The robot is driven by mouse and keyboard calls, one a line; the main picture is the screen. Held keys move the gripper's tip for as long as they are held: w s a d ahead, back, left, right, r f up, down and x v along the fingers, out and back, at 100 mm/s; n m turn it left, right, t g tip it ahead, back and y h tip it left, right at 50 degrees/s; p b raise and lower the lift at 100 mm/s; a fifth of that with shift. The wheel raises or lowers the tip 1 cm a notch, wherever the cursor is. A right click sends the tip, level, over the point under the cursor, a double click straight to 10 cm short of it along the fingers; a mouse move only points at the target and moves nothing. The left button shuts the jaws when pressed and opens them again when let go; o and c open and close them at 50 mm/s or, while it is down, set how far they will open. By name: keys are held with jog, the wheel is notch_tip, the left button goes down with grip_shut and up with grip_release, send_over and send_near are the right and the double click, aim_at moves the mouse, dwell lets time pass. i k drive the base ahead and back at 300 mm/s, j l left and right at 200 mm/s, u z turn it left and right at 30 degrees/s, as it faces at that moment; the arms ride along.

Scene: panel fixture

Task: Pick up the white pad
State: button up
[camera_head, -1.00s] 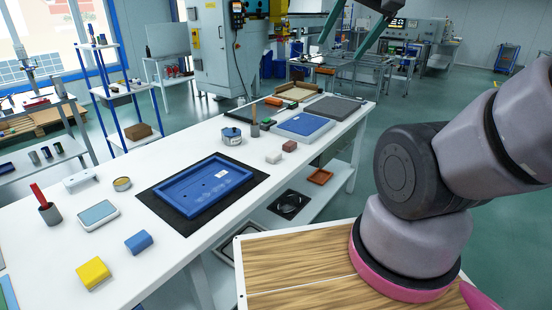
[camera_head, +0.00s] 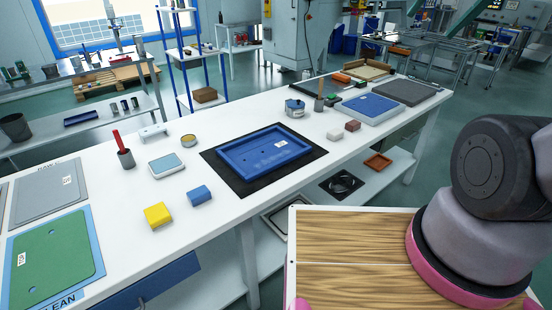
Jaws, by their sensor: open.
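A small white block (camera_head: 334,134), the thing that best fits the white pad, lies flat on the white table (camera_head: 225,238). It sits right of the blue tray (camera_head: 222,152), just left of a small brown block (camera_head: 353,125). Nothing covers it. My gripper is out of view; only part of my arm shows at the right.
The blue tray lies on a black mat (camera_head: 228,176). A green panel (camera_head: 55,258) lies at the near left. Bare table separates these things.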

aim_at(336, 133)
jog(key=i+l, duration=0.2)
jog(key=i, duration=0.25)
jog(key=i+l+z, duration=0.1)
jog(key=i, duration=0.35)
jog(key=l, duration=0.1)
